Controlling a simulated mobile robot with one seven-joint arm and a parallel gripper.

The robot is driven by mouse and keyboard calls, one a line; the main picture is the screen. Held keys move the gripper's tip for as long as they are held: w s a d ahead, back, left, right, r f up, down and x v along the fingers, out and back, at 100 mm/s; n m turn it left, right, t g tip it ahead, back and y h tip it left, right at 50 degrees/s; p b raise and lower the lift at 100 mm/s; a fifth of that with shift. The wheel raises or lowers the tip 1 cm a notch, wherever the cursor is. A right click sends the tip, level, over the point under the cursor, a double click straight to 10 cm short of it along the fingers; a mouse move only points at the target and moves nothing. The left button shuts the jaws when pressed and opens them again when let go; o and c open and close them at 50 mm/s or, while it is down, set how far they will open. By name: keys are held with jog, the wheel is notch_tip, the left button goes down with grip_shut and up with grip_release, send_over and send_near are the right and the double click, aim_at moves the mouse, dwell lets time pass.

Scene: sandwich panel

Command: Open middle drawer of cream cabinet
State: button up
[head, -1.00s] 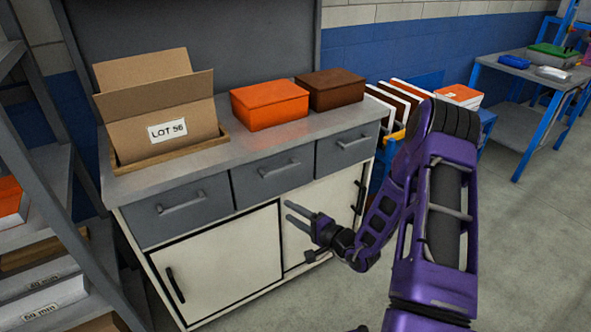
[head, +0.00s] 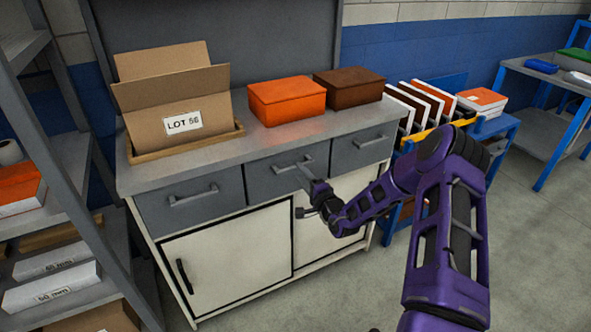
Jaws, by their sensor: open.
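The cream cabinet (head: 222,258) has a grey top, a row of three grey drawers and cream doors below. The middle drawer (head: 262,183) looks closed, flush with its neighbours. Its bar handle (head: 291,165) shows partly, with my gripper in front of its right part. My gripper (head: 305,173) is open, and its fingers point toward the middle drawer's front near the handle. I cannot tell whether the fingers touch or straddle the handle.
A cardboard box labelled LOT 56 (head: 178,100), an orange box (head: 287,101) and a brown box (head: 349,87) stand on the cabinet top. A grey shelf rack (head: 60,130) stands close on the left. A blue cart (head: 490,130) with panels is at the right. Floor is clear at the right.

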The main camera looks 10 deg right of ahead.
jog(key=shift+x, duration=2.2)
jog(key=shift+c, duration=0.3)
grip_shut()
